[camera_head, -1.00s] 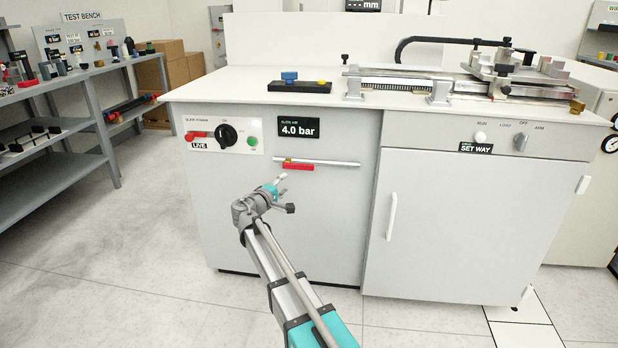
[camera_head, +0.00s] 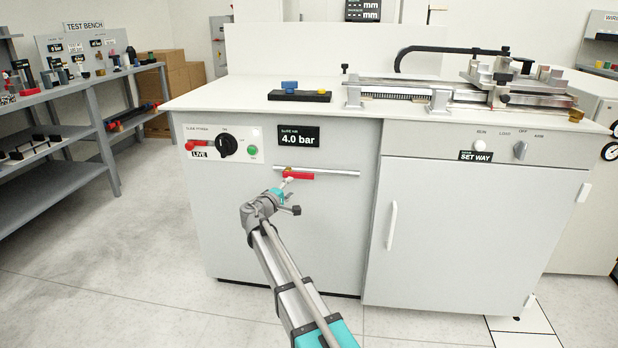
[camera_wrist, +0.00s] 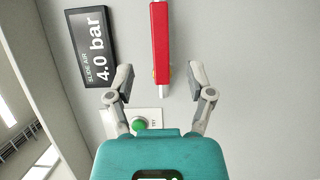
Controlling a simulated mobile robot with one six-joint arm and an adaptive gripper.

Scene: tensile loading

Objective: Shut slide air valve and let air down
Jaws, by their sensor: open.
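The slide air valve is a red lever (camera_head: 299,175) on a thin metal pipe (camera_head: 340,173) across the cabinet front. The lever lies along the pipe. It shows in the wrist view as a long red bar (camera_wrist: 160,45). The slide air display (camera_head: 299,137) reads 4.0 bar; it also shows in the wrist view (camera_wrist: 90,46). My gripper (camera_head: 287,182) is at the left end of the lever. In the wrist view my gripper (camera_wrist: 159,76) has its fingers spread on either side of the lever's near end, with visible gaps. Contact cannot be seen.
Left of the display, a panel holds a black knob (camera_head: 228,144), a red lever marked LIVE (camera_head: 196,145) and a green button (camera_head: 253,150). A cabinet door (camera_head: 470,235) is shut at right. Shelves (camera_head: 50,150) stand at left. The floor between is clear.

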